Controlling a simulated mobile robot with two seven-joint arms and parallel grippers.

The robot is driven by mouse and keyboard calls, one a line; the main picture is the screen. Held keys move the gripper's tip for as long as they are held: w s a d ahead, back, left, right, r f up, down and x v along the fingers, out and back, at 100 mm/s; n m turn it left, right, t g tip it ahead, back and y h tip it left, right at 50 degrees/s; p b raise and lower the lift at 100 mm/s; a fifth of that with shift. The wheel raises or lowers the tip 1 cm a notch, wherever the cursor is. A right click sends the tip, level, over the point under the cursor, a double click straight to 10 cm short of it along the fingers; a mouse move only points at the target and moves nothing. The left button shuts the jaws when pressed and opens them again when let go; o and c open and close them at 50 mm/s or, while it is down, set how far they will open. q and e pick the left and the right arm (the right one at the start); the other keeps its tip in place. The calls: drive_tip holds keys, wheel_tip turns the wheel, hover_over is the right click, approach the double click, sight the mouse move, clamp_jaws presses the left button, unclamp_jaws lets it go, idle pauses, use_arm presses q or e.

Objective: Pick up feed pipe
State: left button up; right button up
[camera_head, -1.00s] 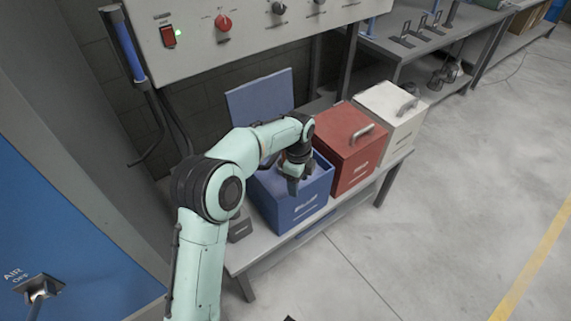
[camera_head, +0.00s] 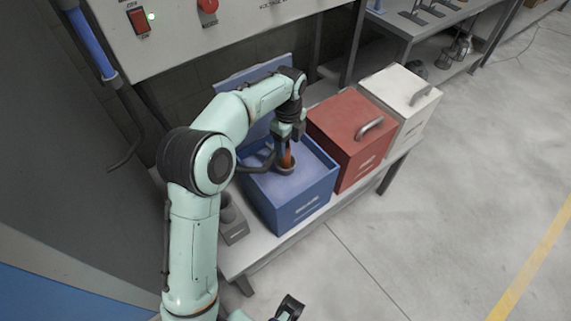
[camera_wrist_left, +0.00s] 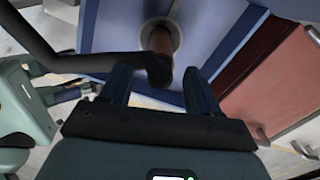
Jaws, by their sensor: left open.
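My left gripper (camera_head: 288,138) is over the open blue box (camera_head: 290,205), pointing down. In the left wrist view, its two fingers (camera_wrist_left: 158,84) are apart. A dark bent pipe (camera_head: 256,169), likely the feed pipe, reaches in from the left over the box. In the wrist view the pipe (camera_wrist_left: 70,64) ends in an elbow between or just beyond the fingertips; contact is unclear. A brown cylinder (camera_head: 288,158) stands in a round ring on the box, below the gripper. My right gripper (camera_head: 288,308) shows partly at the bottom edge; its jaw state is unclear.
A closed red box (camera_head: 345,140) and a closed white box (camera_head: 400,95) stand to the right on the same bench. A small grey holder (camera_head: 232,218) sits left of the blue box. A control panel (camera_head: 210,30) hangs above. The floor at right is clear.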

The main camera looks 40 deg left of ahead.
sight(285, 164)
use_arm(q)
wheel_tip(285, 164, down, 7)
drive_tip(key=shift+a+b, duration=0.4)
drive_tip(key=shift+b, duration=0.05)
clamp_jaws()
